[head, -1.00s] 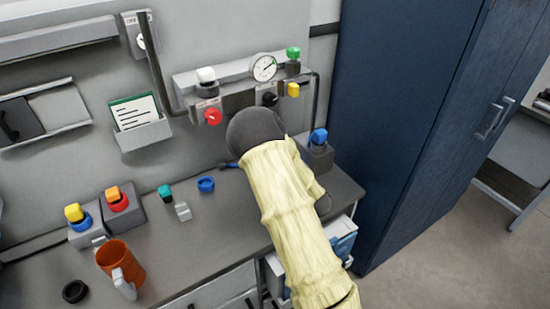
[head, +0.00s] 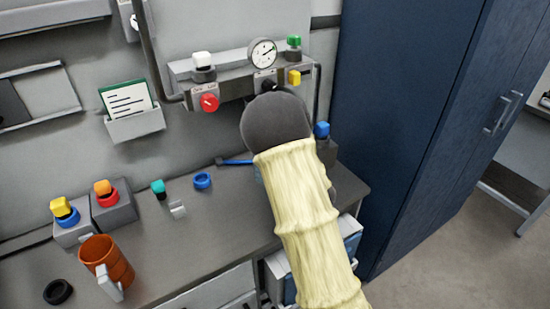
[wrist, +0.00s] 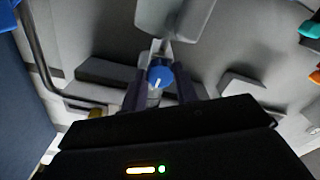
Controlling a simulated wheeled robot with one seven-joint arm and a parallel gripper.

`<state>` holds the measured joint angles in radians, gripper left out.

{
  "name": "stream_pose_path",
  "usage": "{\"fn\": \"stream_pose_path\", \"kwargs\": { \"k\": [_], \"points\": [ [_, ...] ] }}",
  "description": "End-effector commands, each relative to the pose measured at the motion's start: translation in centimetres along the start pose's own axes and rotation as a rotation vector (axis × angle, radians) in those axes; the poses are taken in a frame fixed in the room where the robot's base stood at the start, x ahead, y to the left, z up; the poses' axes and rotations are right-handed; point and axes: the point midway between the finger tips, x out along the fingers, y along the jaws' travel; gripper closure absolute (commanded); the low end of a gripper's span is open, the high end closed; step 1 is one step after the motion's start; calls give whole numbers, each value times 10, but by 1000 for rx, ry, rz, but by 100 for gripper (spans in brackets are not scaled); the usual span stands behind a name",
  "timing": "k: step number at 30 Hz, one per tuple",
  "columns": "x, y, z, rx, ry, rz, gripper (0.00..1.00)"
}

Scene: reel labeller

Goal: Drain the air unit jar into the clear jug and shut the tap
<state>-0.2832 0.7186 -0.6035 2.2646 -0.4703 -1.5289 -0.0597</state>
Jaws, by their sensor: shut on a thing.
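The air unit (head: 180,72) is on the back wall, with a round gauge (head: 262,53) and a red knob (head: 209,102). My wrist and arm cover its lower right part in the head view, so its jar cannot be made out there. In the wrist view my gripper (wrist: 160,88) is shut on a small blue knob (wrist: 160,76) with a white mark, between its two dark fingers. The fingers are hidden in the head view. I cannot pick out the clear jug for certain.
An orange mug (head: 104,262) and a black ring (head: 58,291) are at the bench's left. Knobbed boxes (head: 112,208) and a blue ring (head: 202,180) sit behind. A blue-topped box (head: 321,130) stands right of my arm, near a tall blue cabinet (head: 410,130).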

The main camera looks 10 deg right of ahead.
Motion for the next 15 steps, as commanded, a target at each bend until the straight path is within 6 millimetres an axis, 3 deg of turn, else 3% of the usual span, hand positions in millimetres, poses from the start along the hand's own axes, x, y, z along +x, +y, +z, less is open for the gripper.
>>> {"fn": "stream_pose_path", "kwargs": {
  "k": [15],
  "points": [
    [1, -2, 4, -492, 4, 2, 93]
  ]
}}
